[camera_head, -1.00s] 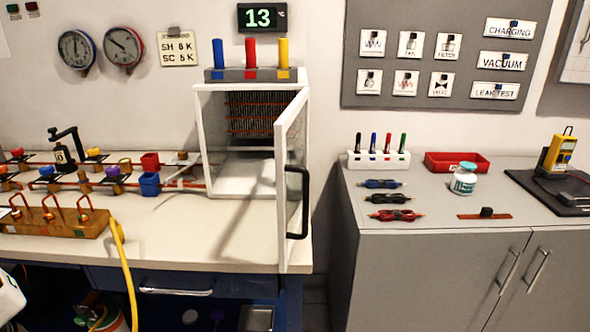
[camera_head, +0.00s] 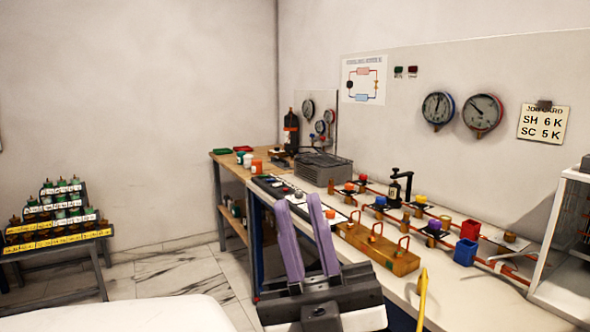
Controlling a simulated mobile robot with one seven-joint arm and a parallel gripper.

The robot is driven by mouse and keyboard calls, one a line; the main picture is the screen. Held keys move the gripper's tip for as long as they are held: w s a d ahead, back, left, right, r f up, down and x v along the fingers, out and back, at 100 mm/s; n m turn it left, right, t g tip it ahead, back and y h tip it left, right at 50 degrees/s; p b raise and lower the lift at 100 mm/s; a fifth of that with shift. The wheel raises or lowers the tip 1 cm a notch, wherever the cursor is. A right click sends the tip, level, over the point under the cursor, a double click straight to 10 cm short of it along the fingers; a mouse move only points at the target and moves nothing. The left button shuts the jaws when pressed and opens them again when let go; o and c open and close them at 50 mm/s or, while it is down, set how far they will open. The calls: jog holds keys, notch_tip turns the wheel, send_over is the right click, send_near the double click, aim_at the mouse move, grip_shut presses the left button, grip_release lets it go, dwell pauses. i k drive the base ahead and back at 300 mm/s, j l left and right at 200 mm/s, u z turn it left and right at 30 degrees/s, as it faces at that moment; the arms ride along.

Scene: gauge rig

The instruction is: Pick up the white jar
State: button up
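My gripper (camera_head: 297,201) has two purple fingers. They stand apart with nothing between them, in front of the bench. A small white jar (camera_head: 247,161) stands among small containers on the far wooden bench; its details are too small to tell. The white jar with a teal label, seen earlier on the grey cabinet at the right, is out of view now.
A long white bench (camera_head: 460,292) with pipes, valves and a wooden block (camera_head: 378,247) runs along the right. A white-framed cabinet (camera_head: 562,245) stands at the right edge. A bottle rack (camera_head: 55,225) stands at the left. Tiled floor (camera_head: 170,270) lies between.

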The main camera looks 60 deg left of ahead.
aim_at(247, 157)
jog(key=u, duration=2.1)
jog(key=i+j+z, duration=0.15)
jog(key=z, duration=0.25)
jog(key=i+j+z, duration=0.2)
jog(key=z, duration=0.2)
jog(key=i+j+z, duration=0.15)
jog(key=j, duration=0.15)
jog(key=i+j+z, duration=0.1)
jog(key=j, duration=0.2)
jog(key=i+j+z, duration=0.15)
jog(key=i+j, duration=0.15)
jog(key=j, duration=0.25)
jog(key=i+j, duration=0.15)
jog(key=j, duration=0.2)
jog(key=i+j+z, duration=0.1)
jog(key=j, duration=0.3)
jog(key=i+j, duration=0.15)
jog(key=j, duration=0.2)
jog(key=i+j, duration=0.15)
jog(key=j, duration=0.25)
jog(key=i+j+z, duration=0.1)
jog(key=j, duration=0.3)
jog(key=i+j, duration=0.15)
jog(key=j, duration=0.25)
jog(key=i+j, duration=0.1)
jog(key=j, duration=0.3)
